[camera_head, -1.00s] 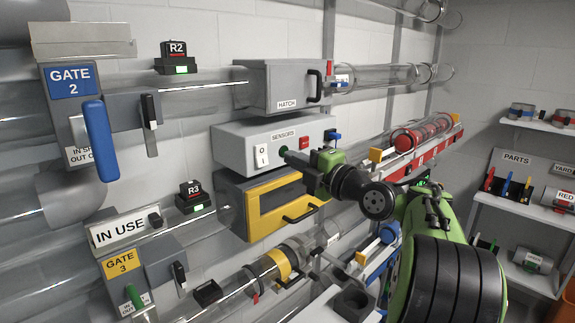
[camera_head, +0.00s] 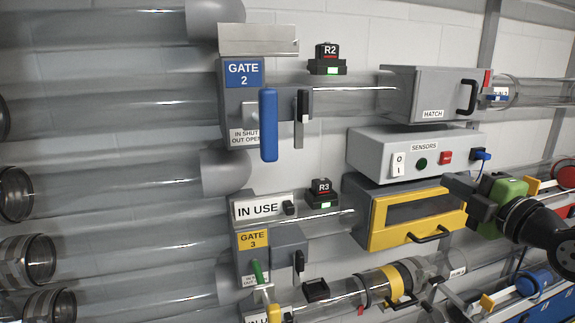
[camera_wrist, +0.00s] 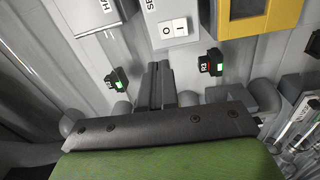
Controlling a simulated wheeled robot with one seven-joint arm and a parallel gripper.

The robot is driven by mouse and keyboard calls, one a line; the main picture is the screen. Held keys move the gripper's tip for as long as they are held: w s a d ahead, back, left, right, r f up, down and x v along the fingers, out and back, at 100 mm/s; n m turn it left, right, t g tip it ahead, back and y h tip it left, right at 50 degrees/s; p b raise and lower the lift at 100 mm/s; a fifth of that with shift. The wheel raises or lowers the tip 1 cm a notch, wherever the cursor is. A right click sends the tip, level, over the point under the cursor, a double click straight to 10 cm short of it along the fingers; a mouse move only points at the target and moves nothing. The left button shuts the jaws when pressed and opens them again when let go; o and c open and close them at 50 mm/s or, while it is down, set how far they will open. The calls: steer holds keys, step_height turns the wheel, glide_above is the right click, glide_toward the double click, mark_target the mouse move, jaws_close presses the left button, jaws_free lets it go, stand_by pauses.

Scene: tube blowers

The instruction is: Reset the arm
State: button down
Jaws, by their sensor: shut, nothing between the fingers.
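My gripper (camera_head: 462,194) is at the right of the head view, with its dark fingers pointing left. It is in front of the right end of the yellow-framed box (camera_head: 385,229) and below the grey SENSORS box (camera_head: 377,154). In the wrist view my gripper's fingers (camera_wrist: 161,72) are together and hold nothing. The wrist view looks at the wall gear turned over, with the sensors switch (camera_wrist: 173,30) at the top. Much of my arm is outside the head view.
The HATCH box (camera_head: 425,92) is above the SENSORS box. A yellow-banded clear tube (camera_head: 345,290) runs below. Rails (camera_head: 515,297) are at lower right.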

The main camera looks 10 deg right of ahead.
steer(key=w+a+f+m+g, duration=0.2)
steer(key=a+f+m+g, duration=0.15)
steer(key=a, duration=0.75)
steer(key=s+a+f+m+g, duration=0.4)
steer(key=s+a+f+m, duration=0.2)
steer(key=a+f, duration=0.3)
steer(key=s+a+f+m+g+h, duration=0.1)
steer(key=s+f+m, duration=0.3)
steer(key=s, duration=0.5)
steer(key=s+a+f+m+g+h, duration=0.1)
steer(key=s+f+m+g, duration=0.3)
steer(key=s, duration=0.5)
step_height(320, 180, down, 2)
steer(key=shift+s+a+f+m+h, duration=0.2)
steer(key=shift+a+m+h, duration=0.2)
steer(key=shift+a+m, duration=0.3)
steer(key=shift+d, duration=0.1)
